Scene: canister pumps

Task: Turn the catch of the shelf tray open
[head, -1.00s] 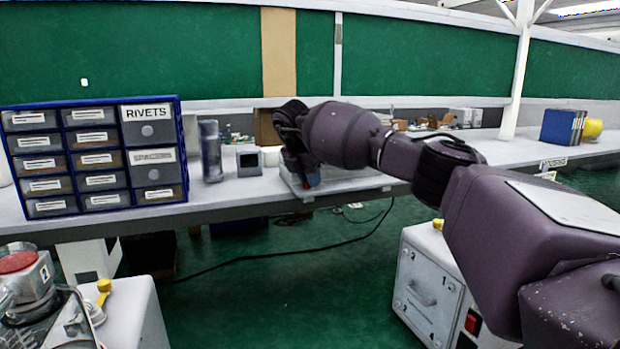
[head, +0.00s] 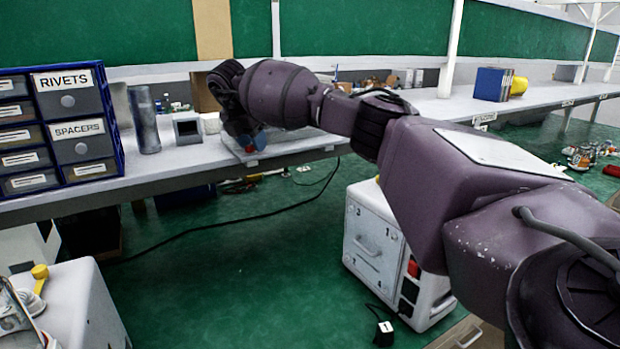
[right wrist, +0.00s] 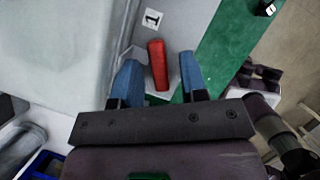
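The shelf tray (head: 303,142) is a pale, flat tray on the bench; it fills the upper left of the right wrist view (right wrist: 60,60). Its catch (right wrist: 158,65) is a red bar on the tray's front face, beside a label reading 1. My right gripper (right wrist: 160,80) is open, its two blue fingers on either side of the red catch with gaps showing. Whether a finger touches the catch I cannot tell. In the head view my right gripper (head: 250,141) is at the tray's left front, and the arm hides the catch. My left gripper is not in view.
A blue drawer cabinet (head: 112,118), a grey cylinder (head: 145,120) and a small grey box (head: 187,129) stand left of the tray. A white numbered box (head: 372,235) stands on the green floor below, with a cable across the floor.

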